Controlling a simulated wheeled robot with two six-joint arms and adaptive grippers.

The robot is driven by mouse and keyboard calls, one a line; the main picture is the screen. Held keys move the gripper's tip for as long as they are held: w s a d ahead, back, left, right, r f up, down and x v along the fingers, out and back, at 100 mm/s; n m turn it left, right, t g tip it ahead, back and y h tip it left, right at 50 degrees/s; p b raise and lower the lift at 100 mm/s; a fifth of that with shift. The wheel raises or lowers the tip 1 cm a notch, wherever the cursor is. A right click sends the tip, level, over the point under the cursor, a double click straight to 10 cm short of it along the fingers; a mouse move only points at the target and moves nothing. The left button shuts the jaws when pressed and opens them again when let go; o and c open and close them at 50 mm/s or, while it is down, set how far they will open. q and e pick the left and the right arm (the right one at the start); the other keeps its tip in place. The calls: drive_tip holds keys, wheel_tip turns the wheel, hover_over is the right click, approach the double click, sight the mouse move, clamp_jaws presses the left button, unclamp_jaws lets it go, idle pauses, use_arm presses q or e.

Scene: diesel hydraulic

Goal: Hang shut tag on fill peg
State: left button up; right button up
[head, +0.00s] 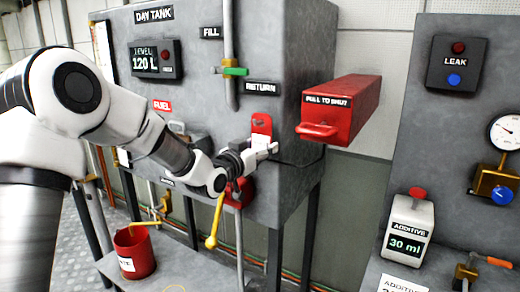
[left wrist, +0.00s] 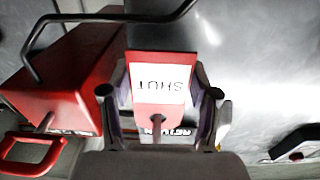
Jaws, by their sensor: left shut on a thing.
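The shut tag (head: 262,125) is a small red plate just below the RETURN label. In the left wrist view the tag (left wrist: 160,64) shows a white panel reading SHUT, upside down. My left gripper (head: 268,149) is shut on the tag, with one finger on each side of it. A small round peg (left wrist: 157,121) shows at the tag's end in the wrist view; I cannot tell whether the tag hangs on it. The FILL label (head: 211,32) sits on the tank, left of a pipe with a green lever (head: 234,71). I cannot clearly make out a fill peg.
A red PULL TO SHUT box (head: 345,107) juts out just right of my left gripper. The grey day tank (head: 200,90) stands behind it. A yellow lever (head: 214,225) and a red bucket (head: 134,252) are below. An additive dispenser (head: 408,225) stands at right.

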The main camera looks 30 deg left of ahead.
idle(0.3)
use_arm(q)
drive_tip(key=o, duration=1.1)
